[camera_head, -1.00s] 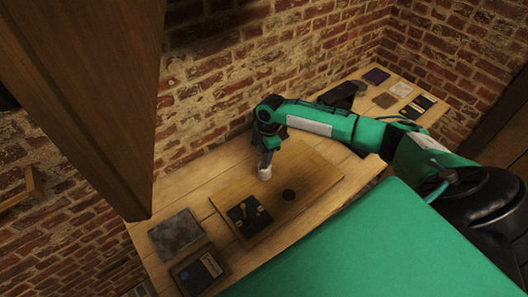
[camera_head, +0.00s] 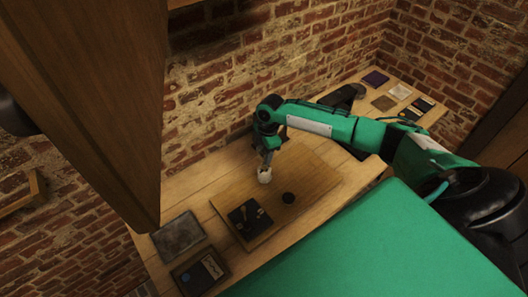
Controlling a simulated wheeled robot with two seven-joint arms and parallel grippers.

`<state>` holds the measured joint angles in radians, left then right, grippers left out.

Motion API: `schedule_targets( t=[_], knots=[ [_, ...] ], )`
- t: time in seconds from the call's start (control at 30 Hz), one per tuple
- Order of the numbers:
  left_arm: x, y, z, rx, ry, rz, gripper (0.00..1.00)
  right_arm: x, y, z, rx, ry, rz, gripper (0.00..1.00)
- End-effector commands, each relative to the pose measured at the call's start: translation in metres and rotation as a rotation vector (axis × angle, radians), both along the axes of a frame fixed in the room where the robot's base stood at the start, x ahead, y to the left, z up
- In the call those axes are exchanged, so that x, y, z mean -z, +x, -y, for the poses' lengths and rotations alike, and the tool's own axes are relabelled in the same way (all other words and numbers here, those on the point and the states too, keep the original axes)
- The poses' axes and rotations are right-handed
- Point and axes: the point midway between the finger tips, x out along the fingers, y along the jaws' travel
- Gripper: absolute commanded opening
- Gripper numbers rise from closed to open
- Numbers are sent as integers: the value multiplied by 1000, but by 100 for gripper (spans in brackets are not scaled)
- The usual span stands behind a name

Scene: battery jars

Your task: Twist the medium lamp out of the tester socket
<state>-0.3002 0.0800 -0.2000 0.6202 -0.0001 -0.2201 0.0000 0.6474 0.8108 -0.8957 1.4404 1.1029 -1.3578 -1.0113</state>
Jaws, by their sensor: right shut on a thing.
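My right gripper (camera_head: 268,160) points down over the wooden board (camera_head: 318,180) on the bench, with its fingers close together. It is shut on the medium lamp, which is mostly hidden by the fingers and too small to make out. A small white round piece (camera_head: 264,177) shows right below the fingertips. I cannot tell whether it is part of the lamp or the tester socket, or whether it touches the board. My left gripper is not in view.
A black panel with small fittings (camera_head: 248,218) lies on the board's near left part. A grey slab (camera_head: 178,236) and a dark tray (camera_head: 200,272) lie at the bench's left end. Flat coloured pieces (camera_head: 400,91) lie at the far right. A brick wall stands behind.

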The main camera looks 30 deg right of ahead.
Motion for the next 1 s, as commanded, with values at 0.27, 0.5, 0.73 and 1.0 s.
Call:
schedule_targets(
  t=[0.27, 0.5, 0.73, 1.0],
  knots=[
    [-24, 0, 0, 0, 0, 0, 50, -26, 0, 0, 0, 0, 1, 21],
    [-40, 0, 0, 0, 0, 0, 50, -45, 0, 0, 0, 0, 1, 21],
    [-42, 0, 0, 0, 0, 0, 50, -47, 0, 0, 0, 0, 0, 21],
    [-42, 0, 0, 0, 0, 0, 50, -47, 0, 0, 0, 0, 0, 21]
  ],
)
